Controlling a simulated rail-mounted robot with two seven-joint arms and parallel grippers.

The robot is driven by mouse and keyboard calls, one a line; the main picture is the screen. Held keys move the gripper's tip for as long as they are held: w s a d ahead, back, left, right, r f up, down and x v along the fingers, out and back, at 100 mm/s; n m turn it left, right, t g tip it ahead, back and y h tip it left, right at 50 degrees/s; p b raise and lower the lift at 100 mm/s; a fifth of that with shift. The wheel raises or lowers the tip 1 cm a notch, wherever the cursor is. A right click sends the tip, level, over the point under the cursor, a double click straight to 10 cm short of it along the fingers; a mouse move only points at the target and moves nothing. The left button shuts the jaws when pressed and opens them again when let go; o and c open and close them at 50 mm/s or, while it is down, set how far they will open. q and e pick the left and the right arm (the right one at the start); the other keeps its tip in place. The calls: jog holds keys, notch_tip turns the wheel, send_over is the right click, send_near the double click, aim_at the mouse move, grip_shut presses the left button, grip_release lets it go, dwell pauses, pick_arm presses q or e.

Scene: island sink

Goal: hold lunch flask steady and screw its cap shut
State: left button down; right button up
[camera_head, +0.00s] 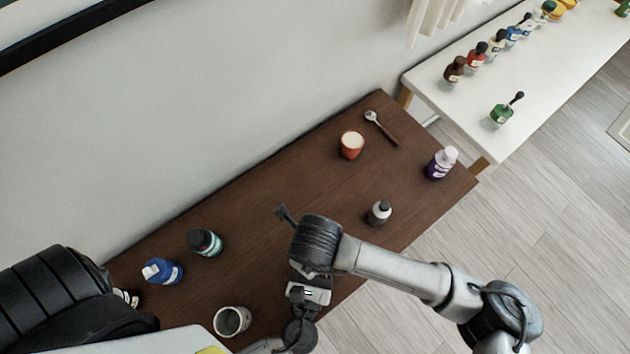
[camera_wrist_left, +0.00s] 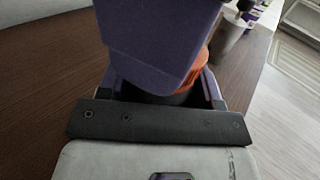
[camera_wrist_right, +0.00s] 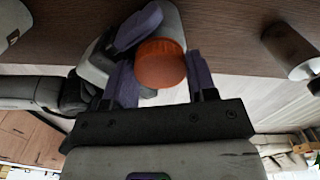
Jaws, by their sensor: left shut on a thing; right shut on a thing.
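The lunch flask's round orange cap (camera_wrist_right: 160,63) shows in the right wrist view, between the purple fingers of my right gripper (camera_wrist_right: 160,76), which is shut on it. The cap also shows in part in the left wrist view (camera_wrist_left: 196,68), behind a large purple finger block. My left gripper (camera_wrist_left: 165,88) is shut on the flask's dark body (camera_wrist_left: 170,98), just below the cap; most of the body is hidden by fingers. Another purple finger, seemingly the left gripper's, reaches in beside the cap in the right wrist view. In the head view, my arm hides the flask and both gripper tips.
A white table (camera_head: 540,80) holds several bottles.

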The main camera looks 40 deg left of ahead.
jog(key=m, duration=0.6)
jog(key=shift+m, duration=0.4)
jog(key=m, duration=1.1)
jog(key=shift+w+d, duration=0.1)
jog(key=m, duration=0.5)
jog(key=o, duration=0.9)
jog(key=shift+r, duration=2.2)
